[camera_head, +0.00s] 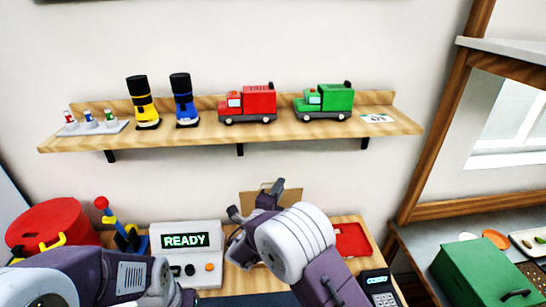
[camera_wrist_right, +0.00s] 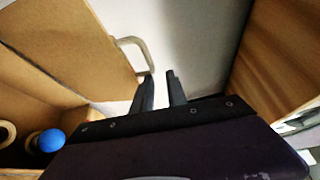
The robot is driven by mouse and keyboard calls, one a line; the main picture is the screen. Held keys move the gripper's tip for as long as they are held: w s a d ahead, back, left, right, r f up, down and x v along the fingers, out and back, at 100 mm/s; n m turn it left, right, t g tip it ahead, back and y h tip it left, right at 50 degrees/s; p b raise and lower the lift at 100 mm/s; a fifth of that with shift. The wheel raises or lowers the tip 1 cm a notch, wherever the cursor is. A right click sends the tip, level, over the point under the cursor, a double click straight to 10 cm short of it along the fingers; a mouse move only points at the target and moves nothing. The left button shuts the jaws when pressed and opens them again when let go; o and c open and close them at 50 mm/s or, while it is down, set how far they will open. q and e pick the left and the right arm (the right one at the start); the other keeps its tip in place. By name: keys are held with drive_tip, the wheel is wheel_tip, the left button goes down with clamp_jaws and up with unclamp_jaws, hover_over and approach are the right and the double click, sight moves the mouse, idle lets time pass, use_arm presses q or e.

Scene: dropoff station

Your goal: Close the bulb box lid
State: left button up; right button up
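The bulb box's tan lid (camera_head: 248,199) stands raised behind my right gripper in the head view; my right arm hides most of the box. In the right wrist view the lid (camera_wrist_right: 65,40) is a tan panel at upper left with a pale curved handle (camera_wrist_right: 138,50). Below it the open box interior (camera_wrist_right: 25,88) shows a blue round thing (camera_wrist_right: 50,140). My right gripper (camera_wrist_right: 161,80) has its fingers apart with nothing visible between them, the left fingertip close to the handle's end. I cannot tell whether they touch. My left gripper is out of view; only my left arm shows.
A READY console (camera_head: 185,255) stands left of my right gripper, a red tray (camera_head: 352,240) to its right. A red drum (camera_head: 48,225) is at far left. A wall shelf (camera_head: 210,136) with toy trucks and torches hangs above. A green box (camera_head: 480,270) is at right.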

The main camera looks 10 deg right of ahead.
sight(272, 183)
drive_tip(key=shift+n+t+y, duration=0.3)
drive_tip(key=shift+n+y, duration=0.4)
drive_tip(key=shift+y, duration=0.1)
drive_tip(key=a, duration=0.1)
drive_tip(key=s+a, duration=0.1)
drive_tip(key=a+p, duration=0.1)
drive_tip(key=a, duration=0.1)
drive_tip(key=shift+s+f, duration=0.25)
drive_tip(key=shift+s, duration=0.1)
drive_tip(key=p+x, duration=0.2)
drive_tip(key=x, duration=0.6)
drive_tip(key=shift+p, duration=0.3)
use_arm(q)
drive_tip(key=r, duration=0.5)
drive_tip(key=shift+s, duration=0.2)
use_arm(e)
drive_tip(key=shift+w+d+f, duration=0.15)
drive_tip(key=shift+w+d, duration=0.15)
drive_tip(key=shift+w, duration=0.25)
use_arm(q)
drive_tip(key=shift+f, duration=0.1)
use_arm(e)
drive_tip(key=shift+c, duration=0.4)
clamp_jaws()
